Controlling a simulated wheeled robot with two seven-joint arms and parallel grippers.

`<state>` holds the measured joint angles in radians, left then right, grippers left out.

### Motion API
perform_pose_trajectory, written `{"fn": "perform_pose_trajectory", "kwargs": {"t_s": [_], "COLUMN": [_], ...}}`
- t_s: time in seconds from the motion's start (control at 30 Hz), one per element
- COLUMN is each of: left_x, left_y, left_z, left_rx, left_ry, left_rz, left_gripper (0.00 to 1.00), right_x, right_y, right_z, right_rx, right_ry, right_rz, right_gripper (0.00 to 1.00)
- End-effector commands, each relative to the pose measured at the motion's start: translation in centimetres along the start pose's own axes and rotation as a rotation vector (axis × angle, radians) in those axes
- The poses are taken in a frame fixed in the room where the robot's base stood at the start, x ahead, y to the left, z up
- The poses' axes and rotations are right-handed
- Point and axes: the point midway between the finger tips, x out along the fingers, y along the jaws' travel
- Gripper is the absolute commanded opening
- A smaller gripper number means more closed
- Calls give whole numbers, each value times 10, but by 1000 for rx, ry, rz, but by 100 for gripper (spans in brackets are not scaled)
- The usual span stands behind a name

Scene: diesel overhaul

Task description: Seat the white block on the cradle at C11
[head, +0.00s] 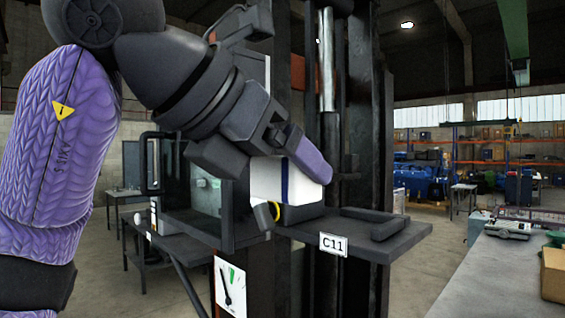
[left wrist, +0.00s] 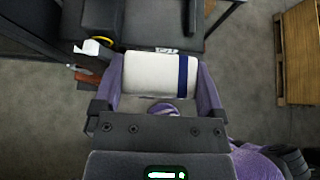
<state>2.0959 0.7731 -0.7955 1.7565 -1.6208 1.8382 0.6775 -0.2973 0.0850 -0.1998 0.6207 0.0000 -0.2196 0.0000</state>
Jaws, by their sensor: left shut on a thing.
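The white block (head: 277,179) with a dark blue stripe is held in my left gripper (head: 298,180). In the left wrist view the block (left wrist: 150,74) lies crosswise between the two purple fingers of the gripper (left wrist: 160,82), which touch its ends. The dark shelf with the label C11 (head: 333,245) carries a low cradle with raised edges (head: 377,224) at its right part. The block is over the left part of this shelf, beside the visible cradle edges. A dark piece shows just under the block; I cannot tell whether they touch. My right gripper is not in view.
Dark upright posts (head: 327,130) stand behind the shelf. A grey bench (head: 500,270) with tools is at the right.

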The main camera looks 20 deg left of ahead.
Motion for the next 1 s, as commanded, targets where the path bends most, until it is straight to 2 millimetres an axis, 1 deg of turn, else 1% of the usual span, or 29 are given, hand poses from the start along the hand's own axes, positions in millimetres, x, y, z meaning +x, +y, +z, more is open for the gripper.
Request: {"fn": "perform_pose_trajectory", "kwargs": {"t_s": [0.07, 0.17, 0.37, 0.6, 0.7, 0.8, 1.0], "left_x": [3, 13, 44, 81, 96, 108, 118], "left_y": [0, 0, 0, 0, 0, 0, 0], "left_z": [1, 5, 17, 32, 35, 36, 38], "left_rx": [-1, -2, -1, 0, 0, 0, 0], "left_ry": [0, 2, 2, 2, 2, 2, -1], "left_rz": [0, -1, -1, -2, -1, -1, 0], "left_gripper": [39, 39, 39, 39, 39, 39, 39], "right_x": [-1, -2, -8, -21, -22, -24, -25], "right_y": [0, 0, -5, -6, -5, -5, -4], "right_z": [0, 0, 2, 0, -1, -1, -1], "right_rx": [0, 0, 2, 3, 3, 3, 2], "right_ry": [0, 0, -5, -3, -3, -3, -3], "right_rz": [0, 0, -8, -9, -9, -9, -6], "right_gripper": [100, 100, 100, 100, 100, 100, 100]}}
